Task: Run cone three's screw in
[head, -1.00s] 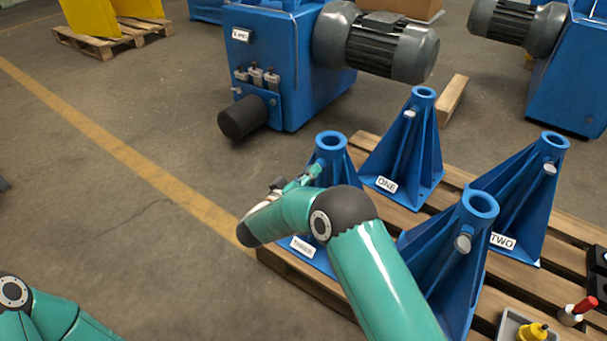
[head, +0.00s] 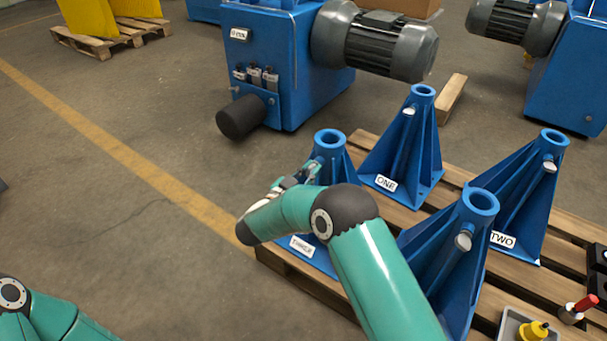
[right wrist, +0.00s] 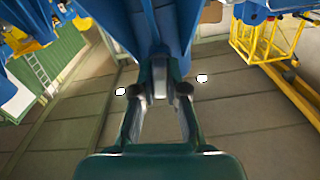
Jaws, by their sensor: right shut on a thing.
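Cone three (head: 333,145) is a blue ribbed cone with a ring top and a white plate reading THREE (head: 302,246). It stands at the left corner of the pallet, partly hidden by my right arm. My right gripper (head: 312,172) is at its upper side, just below the ring. In the right wrist view the two dark fingers close on a small grey screw (right wrist: 182,88) against the blue cone. In the head view the screw is hidden by the gripper. Only a bit of my left arm shows at bottom left; its gripper is out of view.
Cone one (head: 405,140), cone two (head: 525,190) and a nearer cone (head: 455,260) stand on the wooden pallet (head: 375,150), each with a pale screw head. A grey tray (head: 508,325) and a red-handled tool (head: 580,308) lie at lower right. Blue machines stand behind.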

